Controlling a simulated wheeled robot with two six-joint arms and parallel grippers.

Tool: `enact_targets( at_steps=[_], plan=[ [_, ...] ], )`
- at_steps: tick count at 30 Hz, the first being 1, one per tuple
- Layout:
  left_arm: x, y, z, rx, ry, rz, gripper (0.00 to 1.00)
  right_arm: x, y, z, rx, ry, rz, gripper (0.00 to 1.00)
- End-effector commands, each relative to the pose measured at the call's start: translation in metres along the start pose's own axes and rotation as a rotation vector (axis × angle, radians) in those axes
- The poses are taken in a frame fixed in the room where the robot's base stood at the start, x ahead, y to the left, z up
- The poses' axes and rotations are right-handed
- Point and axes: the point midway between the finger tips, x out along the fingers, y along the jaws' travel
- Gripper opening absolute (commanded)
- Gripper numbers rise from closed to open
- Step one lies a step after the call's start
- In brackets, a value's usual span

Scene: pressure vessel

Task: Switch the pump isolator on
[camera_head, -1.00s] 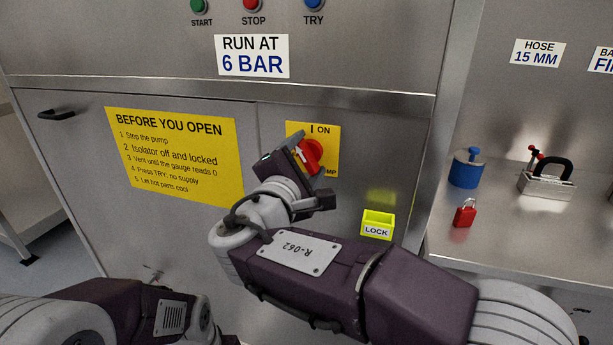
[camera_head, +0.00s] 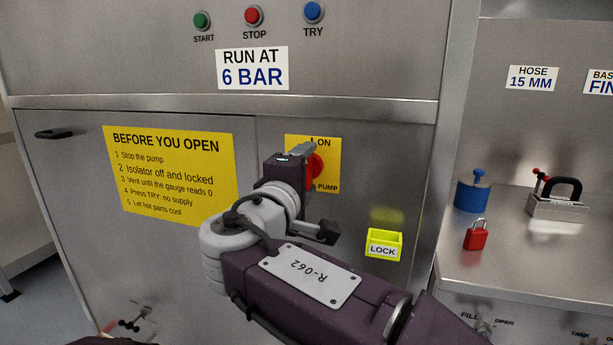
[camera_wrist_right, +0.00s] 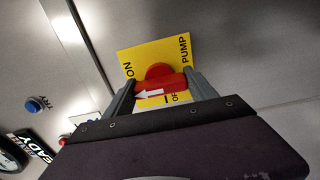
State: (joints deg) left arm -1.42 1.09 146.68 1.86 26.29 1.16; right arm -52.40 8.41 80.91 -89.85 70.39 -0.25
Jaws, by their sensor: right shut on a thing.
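The pump isolator is a red rotary handle (camera_head: 317,167) on a yellow plate (camera_head: 329,180) marked "I ON" and "PUMP", on the cabinet front. My right gripper (camera_head: 308,160) hides much of the handle in the head view. In the right wrist view its two grey fingers sit on either side of the red handle (camera_wrist_right: 158,84), shut on it. The white arrow on the handle points left there, towards the plate edge marked "ON". "OFF" shows partly at the lower part of the plate.
A yellow "LOCK" box (camera_head: 384,245) is on the cabinet below right of the isolator. START, STOP and TRY buttons (camera_head: 252,16) are above. A red padlock (camera_head: 476,235), a blue weight-like object (camera_head: 473,192) and a metal block with black handle (camera_head: 558,200) stand on the right bench.

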Motion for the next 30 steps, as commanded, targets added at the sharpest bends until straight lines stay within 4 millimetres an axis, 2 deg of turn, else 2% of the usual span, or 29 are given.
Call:
enact_targets(
  at_steps=[12,13,15,25,30],
  plan=[
    [0.001,0.0,0.0,0.0,0.0,0.0,0.36,0.0,-0.002,0.0,0.01,-0.001,-0.004,0.25],
    [0.001,0.0,0.0,0.0,0.0,0.0,0.36,0.0,-0.002,0.0,0.011,-0.001,-0.005,0.74],
    [0.001,0.0,0.0,0.0,0.0,0.0,0.36,0.0,-0.001,0.0,0.01,-0.001,-0.004,0.87],
    [0.0,0.0,0.0,0.0,0.0,0.0,0.36,-0.004,0.0,-0.001,0.008,0.001,-0.002,0.87],
    [-0.005,0.0,-0.001,0.0,0.0,0.0,0.36,-0.038,0.001,-0.002,0.007,0.006,-0.002,0.87]
  ],
)
